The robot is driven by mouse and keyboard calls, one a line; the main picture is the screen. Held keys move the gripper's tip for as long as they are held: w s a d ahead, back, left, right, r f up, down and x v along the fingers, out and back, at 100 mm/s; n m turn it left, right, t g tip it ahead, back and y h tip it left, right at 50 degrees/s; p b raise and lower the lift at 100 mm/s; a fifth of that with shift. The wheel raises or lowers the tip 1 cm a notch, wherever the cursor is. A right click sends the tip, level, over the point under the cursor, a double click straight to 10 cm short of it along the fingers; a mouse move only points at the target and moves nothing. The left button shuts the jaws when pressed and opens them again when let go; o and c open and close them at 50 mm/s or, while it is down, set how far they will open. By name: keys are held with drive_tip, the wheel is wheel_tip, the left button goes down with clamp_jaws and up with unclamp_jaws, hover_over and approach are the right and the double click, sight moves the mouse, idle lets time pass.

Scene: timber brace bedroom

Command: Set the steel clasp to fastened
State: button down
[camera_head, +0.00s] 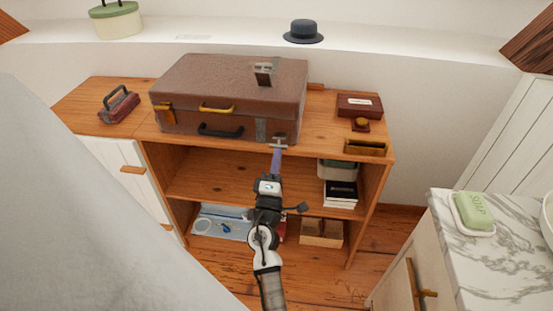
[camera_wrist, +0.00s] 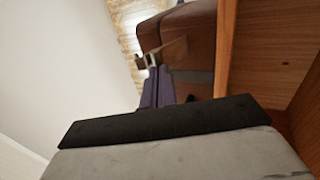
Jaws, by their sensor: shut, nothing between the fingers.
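A closed brown suitcase (camera_head: 215,90) lies on the wooden cabinet top. A grey steel piece (camera_head: 263,73) stands up from its lid toward the right. A grey metal plate (camera_head: 262,129) lies on the front face below it. I cannot tell for sure which of these parts make up the steel clasp, or its setting. My gripper (camera_head: 278,150) has purple fingers that are shut and empty, just in front of the suitcase's lower right front. In the wrist view the fingers (camera_wrist: 157,85) point toward the suitcase (camera_wrist: 190,35) and a metal fitting; contact is unclear.
A brass latch (camera_head: 164,113) and two handles are on the suitcase front. A dark red item (camera_head: 118,104) stands left. A red box (camera_head: 359,106) and a brass tray (camera_head: 366,148) stand right. Open shelves lie below; a marble counter (camera_head: 510,225) is at right.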

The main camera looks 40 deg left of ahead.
sight(279, 139)
drive_tip(key=shift+r+p, duration=0.35)
drive_tip(key=shift+p, duration=0.4)
drive_tip(key=shift+r+g+h+p, duration=0.3)
drive_tip(key=shift+g+p, duration=0.1)
drive_tip(key=shift+p, duration=0.2)
drive_tip(key=shift+r+p, duration=0.4)
drive_tip(key=shift+p, duration=0.55)
drive_tip(key=shift+w+a+r+p, duration=0.15)
drive_tip(key=shift+w+r+p, duration=0.15)
drive_tip(key=shift+r+p, duration=0.35)
drive_tip(key=shift+w+a+r+p, duration=0.1)
drive_tip(key=shift+w+r+p, duration=0.15)
drive_tip(key=shift+r+p, duration=0.4)
drive_tip(key=shift+w+a+r+p, duration=0.15)
drive_tip(key=shift+w+r+p, duration=0.2)
drive_tip(key=shift+r, duration=0.55)
drive_tip(key=shift+w+a+r, duration=0.55)
drive_tip(key=shift+w+r, duration=0.2)
drive_tip(key=shift+r, duration=0.15)
drive_tip(key=shift+s+d, duration=0.1)
